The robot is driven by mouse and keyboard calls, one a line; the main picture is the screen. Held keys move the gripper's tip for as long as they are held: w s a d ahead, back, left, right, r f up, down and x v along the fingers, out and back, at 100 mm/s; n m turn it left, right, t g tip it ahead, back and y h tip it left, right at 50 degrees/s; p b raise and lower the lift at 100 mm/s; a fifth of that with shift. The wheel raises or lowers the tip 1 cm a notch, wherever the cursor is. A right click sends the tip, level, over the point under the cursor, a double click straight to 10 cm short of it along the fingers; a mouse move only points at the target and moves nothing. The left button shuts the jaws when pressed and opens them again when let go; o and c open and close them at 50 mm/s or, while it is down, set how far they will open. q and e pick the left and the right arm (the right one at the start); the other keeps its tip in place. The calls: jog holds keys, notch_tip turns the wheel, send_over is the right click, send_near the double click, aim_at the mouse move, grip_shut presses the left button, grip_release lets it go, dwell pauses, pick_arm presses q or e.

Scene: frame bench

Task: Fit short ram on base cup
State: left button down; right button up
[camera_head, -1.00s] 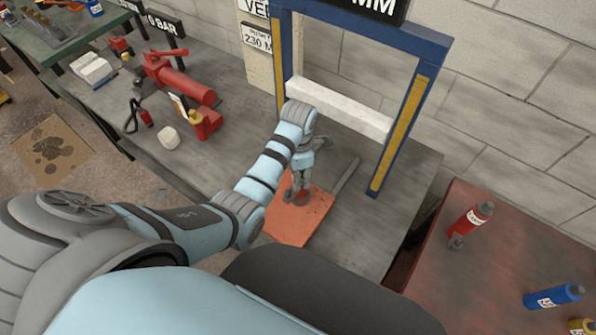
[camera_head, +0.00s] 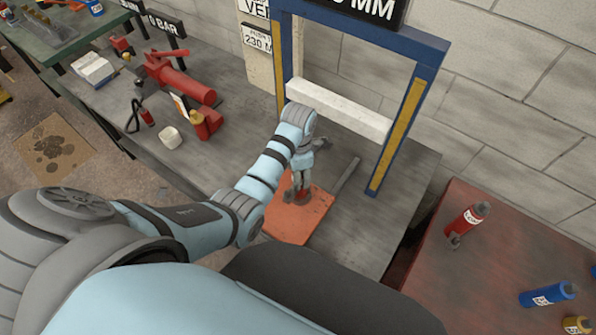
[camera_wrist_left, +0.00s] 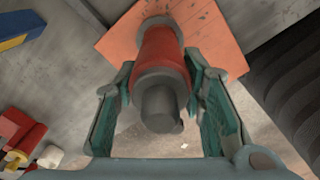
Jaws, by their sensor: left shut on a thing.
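The short ram (camera_wrist_left: 158,48) is a red cylinder with a grey collar and grey rod end facing the camera in the left wrist view. In the head view only a small red part (camera_head: 302,196) shows below my left gripper (camera_head: 301,184). The fingers lie on both sides of the ram, and the left gripper (camera_wrist_left: 162,85) is shut on it. The ram is over the orange plate (camera_head: 291,226). A dark grey round part (camera_wrist_left: 160,21) shows at its far end; I cannot tell whether this is the base cup or whether they touch. My right gripper is out of view.
A blue frame (camera_head: 404,110) with a white crossbeam (camera_head: 340,108) stands just behind my left arm. A grey bar (camera_head: 346,174) lies right of the plate. A red pump (camera_head: 180,80) and a white block (camera_head: 170,138) are at left.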

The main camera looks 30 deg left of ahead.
pick_arm(q)
jog(key=shift+r, duration=0.1)
dwell(0.7)
jog(key=shift+f+b, duration=0.85)
jog(key=shift+f, duration=1.15)
jog(key=c, duration=1.2)
grip_release()
jog(key=shift+o, duration=1.2)
jog(key=shift+s, duration=0.1)
notch_tip(320, 180, up, 8)
jog(key=shift+f, duration=0.15)
